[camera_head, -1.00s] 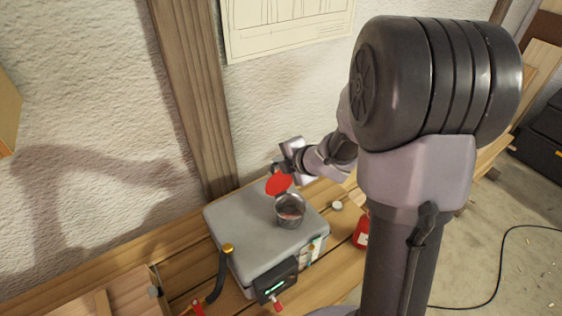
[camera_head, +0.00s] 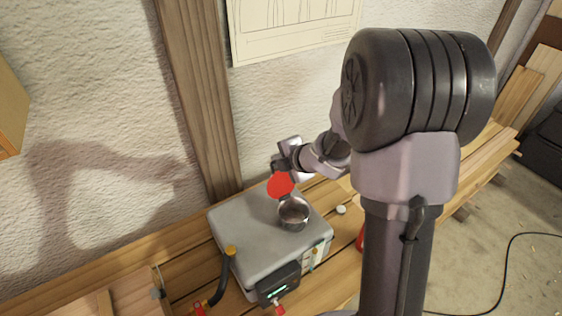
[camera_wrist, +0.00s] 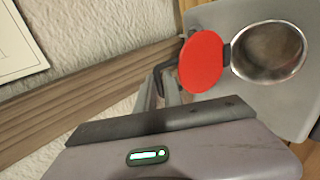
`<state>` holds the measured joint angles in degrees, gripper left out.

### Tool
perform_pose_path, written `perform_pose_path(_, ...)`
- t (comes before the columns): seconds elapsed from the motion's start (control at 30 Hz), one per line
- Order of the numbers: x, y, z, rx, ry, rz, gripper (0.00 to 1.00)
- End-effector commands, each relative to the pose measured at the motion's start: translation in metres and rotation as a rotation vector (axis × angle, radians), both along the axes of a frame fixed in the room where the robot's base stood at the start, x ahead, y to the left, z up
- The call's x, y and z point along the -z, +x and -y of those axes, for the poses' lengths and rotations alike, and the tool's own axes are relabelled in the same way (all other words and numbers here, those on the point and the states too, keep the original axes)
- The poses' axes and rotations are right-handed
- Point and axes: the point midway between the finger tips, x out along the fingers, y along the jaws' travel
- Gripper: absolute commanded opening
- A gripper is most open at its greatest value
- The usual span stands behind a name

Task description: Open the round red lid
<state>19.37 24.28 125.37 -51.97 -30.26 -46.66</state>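The round red lid (camera_head: 280,185) stands raised at the back edge of a metal cup (camera_head: 294,214), and the cup's mouth is uncovered. In the wrist view the lid (camera_wrist: 201,62) shows its flat red face beside the open cup (camera_wrist: 268,52), joined to its rim by a dark hinge piece. My gripper (camera_head: 284,164) is right behind the lid. In the wrist view its fingers (camera_wrist: 163,84) reach to the lid's left edge, by a dark bent piece. The lid partly hides the fingertips, so I cannot tell whether they are shut on anything.
The cup sits on a grey box (camera_head: 240,227) with a small display unit (camera_head: 278,284) on its front. A black hose (camera_head: 221,275) is at its left. A wooden post (camera_head: 197,95) and rough wall stand behind. A white round piece (camera_head: 341,209) lies on the bench to the right.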

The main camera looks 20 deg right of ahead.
Motion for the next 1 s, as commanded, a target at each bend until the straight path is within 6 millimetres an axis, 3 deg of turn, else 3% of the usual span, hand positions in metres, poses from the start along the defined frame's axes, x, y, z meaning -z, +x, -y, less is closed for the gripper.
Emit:
perform_pose_path(0.03,0.0,0.0,0.0,0.0,0.0,0.0,0.23)
perform_pose_path(0.17,0.0,0.0,0.0,0.0,0.0,0.001,0.47)
perform_pose_path(0.43,-0.004,-0.003,0.001,0.002,0.001,0.0,0.47)
perform_pose_path(0.8,-0.049,-0.048,0.011,0.004,0.0,0.002,0.47)
perform_pose_path(1.0,-0.062,-0.065,0.014,0.002,0.0,0.003,0.47)
